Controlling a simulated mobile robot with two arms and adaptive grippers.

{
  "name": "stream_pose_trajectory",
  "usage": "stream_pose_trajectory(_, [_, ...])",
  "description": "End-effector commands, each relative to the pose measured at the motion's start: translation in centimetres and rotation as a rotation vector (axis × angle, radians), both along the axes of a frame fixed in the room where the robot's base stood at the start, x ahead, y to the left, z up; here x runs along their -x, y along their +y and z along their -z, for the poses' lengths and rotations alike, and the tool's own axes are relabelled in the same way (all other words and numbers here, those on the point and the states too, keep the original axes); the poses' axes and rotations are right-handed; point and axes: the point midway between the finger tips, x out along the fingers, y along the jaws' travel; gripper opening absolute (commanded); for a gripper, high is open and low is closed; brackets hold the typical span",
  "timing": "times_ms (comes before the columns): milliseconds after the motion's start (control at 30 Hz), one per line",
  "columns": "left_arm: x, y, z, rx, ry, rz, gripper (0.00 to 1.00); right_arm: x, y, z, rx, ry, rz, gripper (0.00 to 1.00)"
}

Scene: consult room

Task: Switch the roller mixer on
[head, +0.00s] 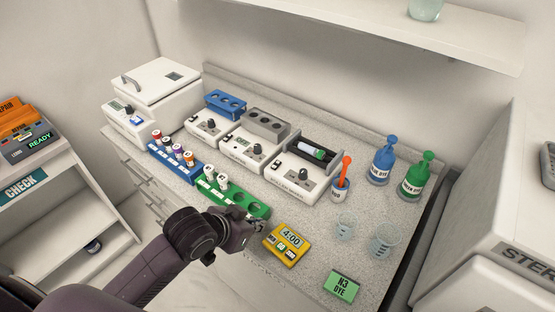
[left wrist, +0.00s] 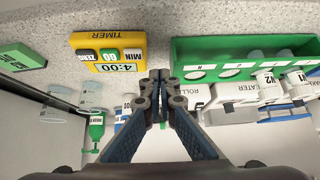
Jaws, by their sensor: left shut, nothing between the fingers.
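The roller mixer (head: 290,183) is a white box with a dark knob (head: 309,186) on its front and dark rollers on top. A tube with a green end (head: 314,153) lies on the rollers. In the left wrist view, upside down, a piece of the mixer with its "ROLLER" label (left wrist: 196,91) shows beside my fingers. My left gripper (head: 256,222) is shut and empty near the counter's front, between the green rack and the yellow timer, apart from the mixer. It also shows shut in the left wrist view (left wrist: 158,76). My right gripper is not in view.
In front of the mixer are a green rack (head: 258,209) with a few tubes and a yellow timer (head: 286,244) reading 4:00. A cup with an orange tool (head: 340,188), dye bottles (head: 382,166) and beakers (head: 385,240) stand right. Two similar white devices (head: 248,150) stand left.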

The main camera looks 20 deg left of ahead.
Motion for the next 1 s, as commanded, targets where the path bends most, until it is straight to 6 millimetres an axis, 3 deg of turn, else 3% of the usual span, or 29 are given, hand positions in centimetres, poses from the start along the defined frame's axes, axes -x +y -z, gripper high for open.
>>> stream_pose_trajectory(33, [-1.8, 0.4, -0.9, 0.001, -0.034, 0.011, 0.0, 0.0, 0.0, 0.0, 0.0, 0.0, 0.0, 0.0])
stream_pose_trajectory(300, [-10.7, 3.3, -7.5, 0.069, -0.196, 0.028, 0.0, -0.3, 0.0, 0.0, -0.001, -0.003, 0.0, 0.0])
stream_pose_trajectory(500, [-13.4, 5.0, -10.4, 0.105, -0.247, 0.013, 0.0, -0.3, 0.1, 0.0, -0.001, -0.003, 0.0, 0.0])
stream_pose_trajectory(667, [-14.3, 4.8, -10.2, 0.113, -0.25, 0.008, 0.0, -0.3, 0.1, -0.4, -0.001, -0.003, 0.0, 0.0])
stream_pose_trajectory(1000, [-18.3, 3.3, -7.5, 0.113, -0.25, 0.008, 0.0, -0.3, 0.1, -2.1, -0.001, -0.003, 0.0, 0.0])
